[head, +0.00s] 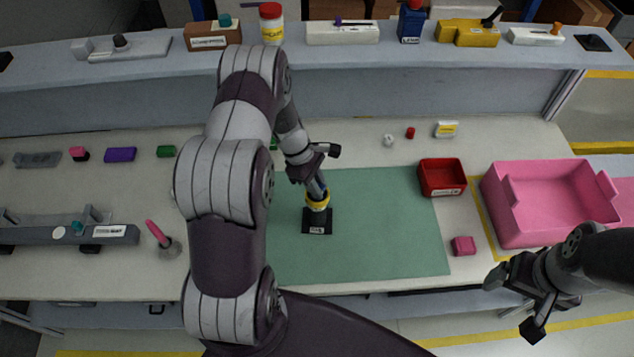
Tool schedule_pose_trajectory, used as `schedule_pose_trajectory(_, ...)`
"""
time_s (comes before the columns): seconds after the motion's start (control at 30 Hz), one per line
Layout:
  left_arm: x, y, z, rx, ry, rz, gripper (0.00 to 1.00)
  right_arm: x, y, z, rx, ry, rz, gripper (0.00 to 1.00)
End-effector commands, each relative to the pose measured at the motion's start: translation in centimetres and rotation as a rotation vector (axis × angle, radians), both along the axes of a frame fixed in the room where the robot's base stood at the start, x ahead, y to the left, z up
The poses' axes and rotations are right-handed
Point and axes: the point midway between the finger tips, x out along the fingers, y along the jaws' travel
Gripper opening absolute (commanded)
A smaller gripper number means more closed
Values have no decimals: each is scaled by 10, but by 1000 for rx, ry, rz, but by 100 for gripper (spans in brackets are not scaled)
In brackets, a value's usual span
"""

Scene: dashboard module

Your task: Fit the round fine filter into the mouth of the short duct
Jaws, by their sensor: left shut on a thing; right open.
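The short duct (316,222) stands upright on a black, labelled square base on the green mat. A round, yellow-rimmed piece (317,204), which looks like the fine filter, is at the top of the duct. My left gripper (318,190) points down right above the duct and is shut on this piece. The fingers hide much of it, so I cannot tell whether it sits inside the mouth or just over it. My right gripper (513,305) is open and empty at the lower right, off the table's front edge.
The green mat (400,235) is clear right of the duct. A red tray (442,178), a pink block (463,246) and a large pink bin (545,205) stand to the right. A grey rail fixture (110,236) lies left. A raised shelf (400,70) with bottles and boxes runs behind.

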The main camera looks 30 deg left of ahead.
Motion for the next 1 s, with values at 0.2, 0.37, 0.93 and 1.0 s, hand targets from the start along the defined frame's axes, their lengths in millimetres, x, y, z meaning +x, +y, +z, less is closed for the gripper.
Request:
schedule_pose_trajectory(0.2,0,0,-2,0,0,0,46,0,0,-2,0,0,0,87)
schedule_pose_trajectory(0.37,0,0,-2,0,0,0,46,0,0,-2,0,0,0,87)
schedule_pose_trajectory(0.93,-1,39,90,2,-2,2,46,0,0,-36,0,0,0,87)
schedule_pose_trajectory(1.0,-1,43,105,1,-1,0,46,0,0,-27,0,0,0,87)
